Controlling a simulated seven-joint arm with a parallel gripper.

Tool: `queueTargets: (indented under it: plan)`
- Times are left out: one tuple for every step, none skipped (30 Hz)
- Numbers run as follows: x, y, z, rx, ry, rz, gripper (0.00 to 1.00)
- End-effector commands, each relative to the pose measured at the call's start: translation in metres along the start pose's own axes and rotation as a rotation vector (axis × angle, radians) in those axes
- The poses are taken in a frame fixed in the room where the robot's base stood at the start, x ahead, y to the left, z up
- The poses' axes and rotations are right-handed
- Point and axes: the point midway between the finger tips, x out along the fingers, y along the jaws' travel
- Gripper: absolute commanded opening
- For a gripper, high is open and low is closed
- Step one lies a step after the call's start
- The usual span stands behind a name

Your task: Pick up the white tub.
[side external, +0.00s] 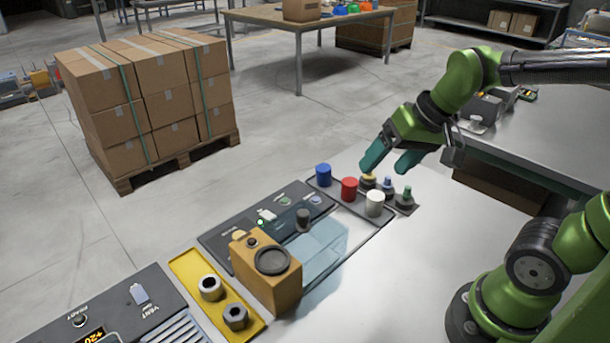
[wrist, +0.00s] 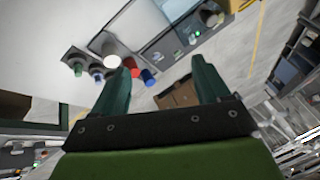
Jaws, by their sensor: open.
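The white tub (side external: 375,204) stands upright at the front of a dark tray (side external: 348,212) on the white table. A red tub (side external: 349,189) is beside it and a blue tub (side external: 323,175) is farther left. My gripper (side external: 392,162) is open and empty, above and behind the white tub, its teal fingers apart. In the wrist view my open gripper (wrist: 164,63) has the white tub (wrist: 112,61) just left of its left fingertip. The red tub (wrist: 129,62) is partly behind that fingertip, and the blue tub (wrist: 148,77) shows between the fingers.
Several small knobbed pieces (side external: 388,187) stand right of the tubs. A dark panel (side external: 230,236), a clear bluish box (side external: 325,245), an orange box with a round dark opening (side external: 268,270) and a yellow tray (side external: 188,268) lie to the left. The table at front right is clear.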

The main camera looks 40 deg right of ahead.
Motion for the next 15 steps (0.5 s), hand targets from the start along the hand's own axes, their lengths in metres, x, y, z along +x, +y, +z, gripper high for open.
queueTargets:
  plan:
    - [0.01, 0.008, -0.014, 0.027, -0.046, 0.037, 0.76]
    - [0.015, 0.012, -0.022, 0.041, -0.068, 0.058, 0.76]
    - [0.021, 0.019, -0.033, 0.057, -0.099, 0.087, 0.76]
    - [0.026, 0.025, -0.04, 0.07, -0.122, 0.109, 0.76]
    - [0.032, 0.031, -0.048, 0.081, -0.145, 0.133, 0.76]
    - [0.038, 0.04, -0.057, 0.096, -0.175, 0.163, 0.76]
    - [0.043, 0.046, -0.064, 0.107, -0.195, 0.186, 0.76]
    - [0.047, 0.052, -0.07, 0.116, -0.214, 0.208, 0.76]
    - [0.053, 0.06, -0.078, 0.128, -0.239, 0.236, 0.76]
    - [0.056, 0.066, -0.084, 0.135, -0.256, 0.257, 0.76]
    - [0.059, 0.071, -0.089, 0.142, -0.27, 0.275, 0.76]
    - [0.062, 0.078, -0.095, 0.15, -0.287, 0.298, 0.76]
    - [0.064, 0.082, -0.099, 0.154, -0.298, 0.313, 0.76]
    - [0.064, 0.086, -0.102, 0.157, -0.307, 0.326, 0.76]
    - [0.064, 0.089, -0.107, 0.16, -0.315, 0.341, 0.76]
